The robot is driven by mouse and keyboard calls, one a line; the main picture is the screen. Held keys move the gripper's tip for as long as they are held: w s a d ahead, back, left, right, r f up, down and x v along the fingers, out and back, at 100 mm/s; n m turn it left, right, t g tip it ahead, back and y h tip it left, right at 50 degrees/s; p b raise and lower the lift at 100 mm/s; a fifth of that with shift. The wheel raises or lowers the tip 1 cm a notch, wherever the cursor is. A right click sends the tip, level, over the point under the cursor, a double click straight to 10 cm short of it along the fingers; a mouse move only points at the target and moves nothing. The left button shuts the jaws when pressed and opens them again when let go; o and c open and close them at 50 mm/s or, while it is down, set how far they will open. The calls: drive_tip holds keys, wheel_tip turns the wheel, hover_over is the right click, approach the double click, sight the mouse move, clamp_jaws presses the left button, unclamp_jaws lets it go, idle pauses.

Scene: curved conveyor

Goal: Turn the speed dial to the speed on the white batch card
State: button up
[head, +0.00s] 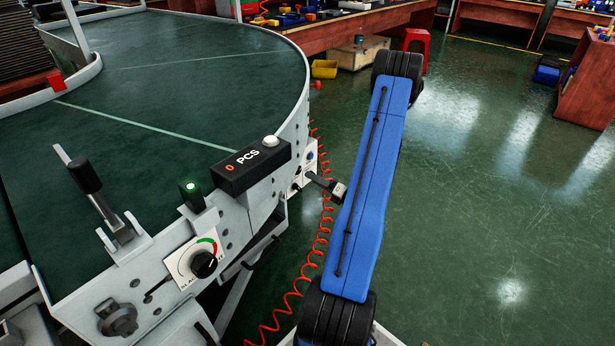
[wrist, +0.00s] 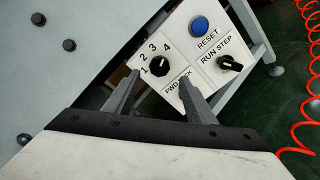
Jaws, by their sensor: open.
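The speed dial (wrist: 160,65) is a black round knob on a white control panel, with the numbers 1 to 4 around its upper left side. Its pointer mark is too small to read surely. My gripper (wrist: 159,79) is open and empty, its two grey fingers on either side of the dial's line in the wrist view. I cannot tell how far the fingertips are from the knob. In the head view the panel (head: 309,156) is small at the conveyor's side, and my gripper is mostly hidden by my blue arm. No white batch card is distinguishable.
The panel also has a blue RESET button (wrist: 200,25) and a RUN/STEP knob (wrist: 229,63). A PCS counter box (head: 250,165), a green-lit lamp (head: 191,190) and a slack dial (head: 205,264) line the conveyor edge. A red coiled hose (head: 322,235) hangs beside it.

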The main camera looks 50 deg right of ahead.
drive_tip(key=s, duration=1)
drive_tip(key=shift+d, duration=0.35)
